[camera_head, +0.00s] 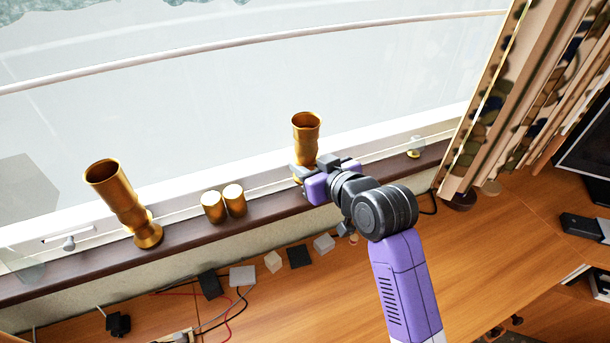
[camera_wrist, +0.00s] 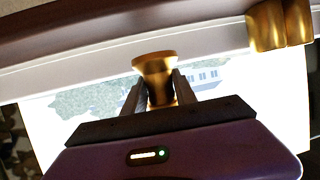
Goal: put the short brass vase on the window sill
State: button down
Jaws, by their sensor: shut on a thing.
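A brass vase (camera_head: 306,127) with a flared mouth stands roughly upright at the window sill (camera_head: 270,208), right of the middle. My gripper (camera_head: 308,172) is shut on its lower part. In the wrist view the vase's flared foot (camera_wrist: 155,63) shows between the two fingers (camera_wrist: 158,88). The wrist picture appears upside down, with the dark sill (camera_wrist: 70,22) along its top. The gripper hides the vase's foot in the head view, so I cannot tell whether it touches the sill. A second, larger-looking brass vase (camera_head: 122,198) stands on the sill at the left.
Two small brass cylinders (camera_head: 213,207) (camera_head: 234,201) stand side by side on the sill between the vases. A window handle (camera_head: 69,242) is at the far left. Curtains (camera_head: 515,100) hang at the right. Cables and small blocks lie on the wooden desk (camera_head: 480,250) below.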

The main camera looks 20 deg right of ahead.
jog(key=shift+f, duration=1.75)
jog(key=shift+f, duration=0.1)
jog(key=c, duration=1)
grip_release()
jog(key=shift+f, duration=0.2)
jog(key=shift+r, duration=0.1)
jog(key=shift+s+r, duration=0.1)
jog(key=shift+s, duration=0.05)
jog(key=b+v, duration=0.1)
jog(key=v, duration=1)
jog(key=shift+s, duration=0.35)
jog(key=shift+d+r, duration=0.15)
